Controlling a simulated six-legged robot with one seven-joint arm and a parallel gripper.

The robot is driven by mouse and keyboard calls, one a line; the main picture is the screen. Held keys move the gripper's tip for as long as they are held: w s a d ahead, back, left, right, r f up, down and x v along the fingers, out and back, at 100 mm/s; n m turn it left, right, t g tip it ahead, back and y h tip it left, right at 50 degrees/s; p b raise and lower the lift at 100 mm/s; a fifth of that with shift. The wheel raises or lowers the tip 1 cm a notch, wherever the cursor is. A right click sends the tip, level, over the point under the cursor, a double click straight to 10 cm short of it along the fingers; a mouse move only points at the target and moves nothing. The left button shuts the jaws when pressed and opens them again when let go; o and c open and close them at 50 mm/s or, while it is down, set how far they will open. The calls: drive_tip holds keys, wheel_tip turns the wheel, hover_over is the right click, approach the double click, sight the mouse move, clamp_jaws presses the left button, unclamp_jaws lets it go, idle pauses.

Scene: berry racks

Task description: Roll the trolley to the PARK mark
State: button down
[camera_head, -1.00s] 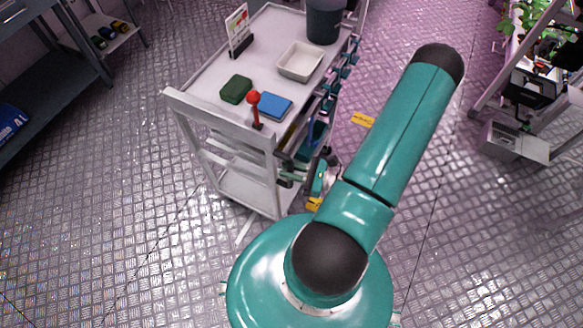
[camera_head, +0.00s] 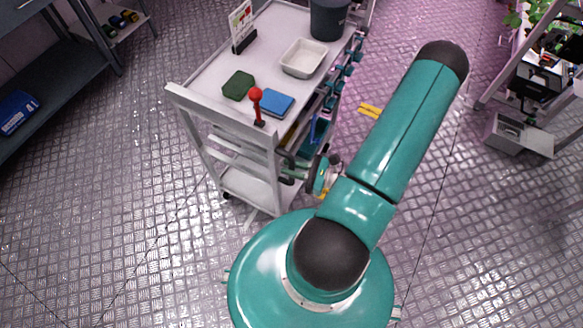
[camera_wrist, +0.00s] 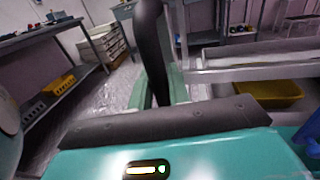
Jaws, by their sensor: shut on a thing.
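The light grey trolley (camera_head: 205,92) stands at the upper middle of the head view, upright on the floor. A red-knobbed lever (camera_head: 256,97) stands upright at its near end. My gripper (camera_wrist: 159,95) is shut on a dark upright bar (camera_wrist: 152,40) in the wrist view. In the head view, my gripper (camera_head: 314,174) is at the trolley's near right corner, partly hidden by my arm. Yellow floor strips (camera_head: 370,110) lie right of the trolley, and another yellow bit (camera_head: 323,195) shows beside my gripper. I cannot read PARK on them.
The trolley top carries a green sponge (camera_head: 238,85), a blue sponge (camera_head: 275,103), a white tray (camera_head: 304,58), a dark bucket (camera_head: 328,18) and a sign card (camera_head: 241,25). Shelving (camera_head: 95,62) stands at left, and a rack with a grey box (camera_head: 505,134) at right. The near left floor is clear.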

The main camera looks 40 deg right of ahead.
drive_tip(key=shift+d, duration=0.1)
drive_tip(key=c, duration=1.4)
unclamp_jaws()
drive_tip(key=v, duration=1.3)
drive_tip(key=shift+s+d, duration=0.2)
drive_tip(key=shift+s, duration=0.1)
drive_tip(key=shift+s, duration=0.1)
